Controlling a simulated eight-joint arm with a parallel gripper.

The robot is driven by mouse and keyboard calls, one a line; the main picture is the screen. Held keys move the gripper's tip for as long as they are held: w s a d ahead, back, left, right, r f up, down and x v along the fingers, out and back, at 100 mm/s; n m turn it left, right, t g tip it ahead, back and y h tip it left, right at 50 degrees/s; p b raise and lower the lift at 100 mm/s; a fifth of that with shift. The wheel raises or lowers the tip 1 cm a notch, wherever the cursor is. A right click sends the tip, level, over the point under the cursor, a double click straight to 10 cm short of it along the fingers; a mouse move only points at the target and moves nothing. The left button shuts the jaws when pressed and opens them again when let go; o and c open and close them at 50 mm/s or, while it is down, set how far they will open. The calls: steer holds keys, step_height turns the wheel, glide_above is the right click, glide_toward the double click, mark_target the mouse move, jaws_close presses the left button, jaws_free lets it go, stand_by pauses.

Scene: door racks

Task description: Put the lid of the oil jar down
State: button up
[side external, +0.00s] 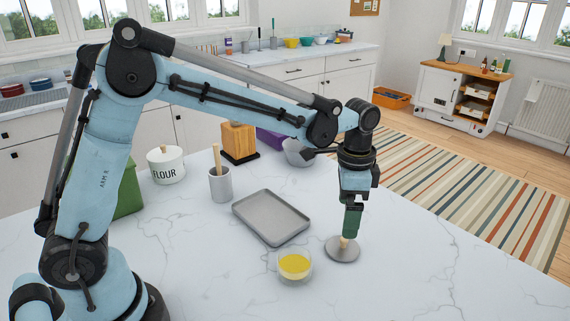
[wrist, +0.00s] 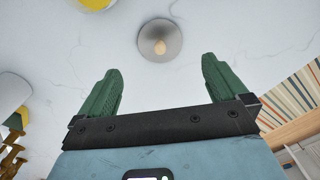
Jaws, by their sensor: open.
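The lid, a grey metal disc (side external: 341,250) with a light wooden knob, lies flat on the white marble counter in the side view. It also shows in the wrist view (wrist: 172,34), knob up. My gripper (side external: 346,234) is right above the lid, its green fingers pointing down around the knob's height. In the wrist view my gripper (wrist: 160,82) has its two green fingers spread wide apart, with nothing between them. The glass jar of yellow oil (side external: 295,264) stands open to the left of the lid, and its yellow content shows at the top left in the wrist view (wrist: 95,3).
A grey baking tray (side external: 271,217) lies behind the oil jar. A grey crock (side external: 220,184) with a wooden handle, a white flour canister (side external: 166,165), a wooden block (side external: 239,142) and a grey bowl (side external: 297,153) stand farther back. The counter right of the lid is clear.

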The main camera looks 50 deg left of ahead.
steer(key=s+a+r+n+t, duration=0.3)
steer(key=s+a+r+n, duration=0.1)
steer(key=s+a+r, duration=0.3)
steer(key=s+a+f+n+t, duration=0.2)
steer(key=s+a+n+t, duration=0.1)
steer(key=s, duration=0.5)
steer(key=shift+n+t, duration=0.6)
steer(key=shift+n, duration=0.4)
steer(key=w+a+r+n+g, duration=0.2)
steer(key=a+r+n+g, duration=0.25)
steer(key=a+n, duration=0.6)
steer(key=w+a+r+n+g, duration=0.25)
steer(key=a+r+n, duration=0.4)
steer(key=a, duration=0.75)
steer(key=shift+n, duration=0.5)
steer(key=f, duration=1.1)
steer(key=shift+s+d, duration=0.1)
steer(key=shift+d, duration=0.2)
